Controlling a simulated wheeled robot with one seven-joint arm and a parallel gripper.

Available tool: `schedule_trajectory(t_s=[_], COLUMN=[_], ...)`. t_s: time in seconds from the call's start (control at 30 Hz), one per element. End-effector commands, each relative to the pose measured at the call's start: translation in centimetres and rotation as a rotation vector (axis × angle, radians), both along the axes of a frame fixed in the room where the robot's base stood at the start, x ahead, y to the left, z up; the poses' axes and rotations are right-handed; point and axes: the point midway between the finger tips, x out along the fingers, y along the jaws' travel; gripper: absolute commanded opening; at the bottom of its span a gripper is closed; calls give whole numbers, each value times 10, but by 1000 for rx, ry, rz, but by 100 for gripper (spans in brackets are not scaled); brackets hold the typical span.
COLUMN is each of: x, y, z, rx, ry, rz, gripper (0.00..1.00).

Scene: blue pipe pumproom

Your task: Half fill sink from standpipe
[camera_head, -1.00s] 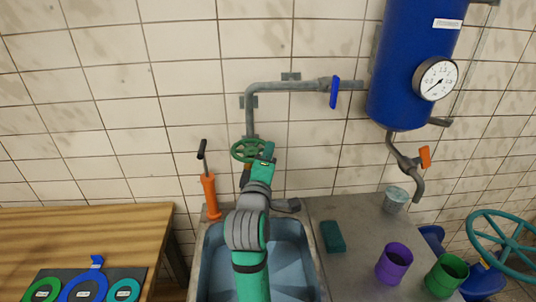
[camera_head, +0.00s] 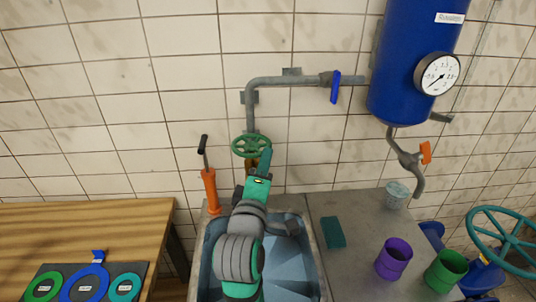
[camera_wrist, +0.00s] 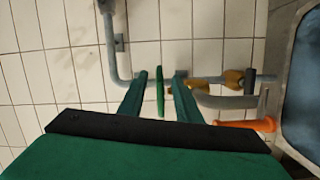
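The grey standpipe (camera_head: 250,113) comes down the tiled wall behind the sink and carries a green handwheel (camera_head: 251,145). My gripper (camera_head: 266,155) is at the wheel's lower right in the head view. In the wrist view my gripper (camera_wrist: 161,88) has its two green fingers apart. A thin green disc, seemingly the handwheel edge-on (camera_wrist: 160,92), stands between them with gaps on both sides. The sink (camera_head: 314,258) has a blue inside, partly hidden by my arm. I cannot tell whether it holds water.
An orange hand pump (camera_head: 210,190) stands at the sink's back left. A blue tank (camera_head: 414,60) hangs above. A wooden table (camera_head: 90,225) is left.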

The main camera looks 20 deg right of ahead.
Motion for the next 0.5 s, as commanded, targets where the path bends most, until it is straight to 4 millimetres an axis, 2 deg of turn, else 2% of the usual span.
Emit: schedule_trajectory(t_s=[0.2, 0.5], x=[-26, -35], y=[16, 20], z=[-1, 0], rx=[0, 0], ry=[1, 1], rz=[1, 0], gripper=[31, 31])
